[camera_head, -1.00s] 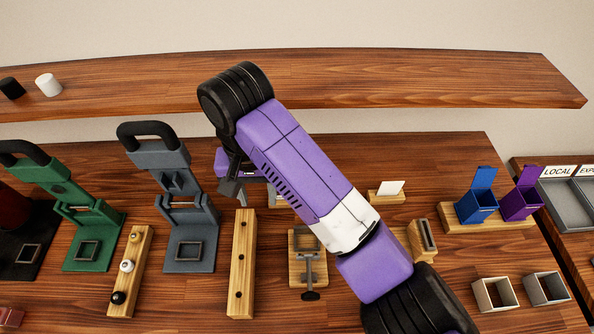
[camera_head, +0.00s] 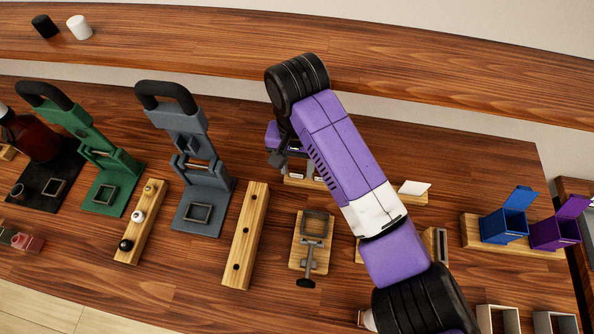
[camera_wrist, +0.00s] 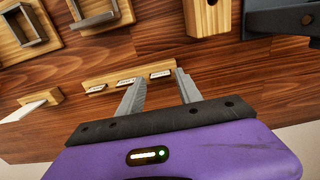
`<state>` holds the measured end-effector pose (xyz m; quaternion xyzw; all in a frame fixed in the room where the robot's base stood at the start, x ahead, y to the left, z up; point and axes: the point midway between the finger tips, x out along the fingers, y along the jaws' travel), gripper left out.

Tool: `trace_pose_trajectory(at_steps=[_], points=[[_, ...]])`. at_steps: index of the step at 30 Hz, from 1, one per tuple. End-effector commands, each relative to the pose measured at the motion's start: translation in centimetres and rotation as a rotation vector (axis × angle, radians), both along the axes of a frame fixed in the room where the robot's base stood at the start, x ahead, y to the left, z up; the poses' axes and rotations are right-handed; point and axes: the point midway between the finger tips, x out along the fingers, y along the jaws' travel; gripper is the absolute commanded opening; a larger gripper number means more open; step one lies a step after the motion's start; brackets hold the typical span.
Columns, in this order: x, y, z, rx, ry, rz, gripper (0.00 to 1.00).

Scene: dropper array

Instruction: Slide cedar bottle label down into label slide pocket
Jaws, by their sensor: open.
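A low wooden rack (camera_wrist: 128,78) holds small white labels (camera_wrist: 126,82) with dark marks too small to read, so I cannot tell which one is cedar. The rack also shows in the head view (camera_head: 290,182), partly behind my arm. My gripper (camera_wrist: 160,82) is open and empty, its two grey fingers pointing towards the rack, with one label in line between them. A slotted wooden block (camera_head: 440,245), partly behind my arm, may be the label slide pocket; I cannot be sure.
A white card (camera_head: 414,187) stands on a small wooden block. A clamp fixture (camera_head: 315,226), a holed wooden bar (camera_head: 246,236) and a grey press (camera_head: 200,172) stand left of my arm. A shelf (camera_head: 350,62) runs behind.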

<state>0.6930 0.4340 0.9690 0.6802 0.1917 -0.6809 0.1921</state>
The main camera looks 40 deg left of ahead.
Motion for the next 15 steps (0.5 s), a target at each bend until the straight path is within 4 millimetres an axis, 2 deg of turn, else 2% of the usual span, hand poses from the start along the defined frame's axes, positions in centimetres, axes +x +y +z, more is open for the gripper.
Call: trace_pose_trajectory(at_steps=[4,11,15], points=[[-0.01,-0.01,-1.18,0.000,0.000,0.000,0.42],[-0.01,0.04,-1.36,0.001,-0.002,0.001,0.42],[-0.01,0.04,-1.35,0.001,-0.001,0.001,0.16]])
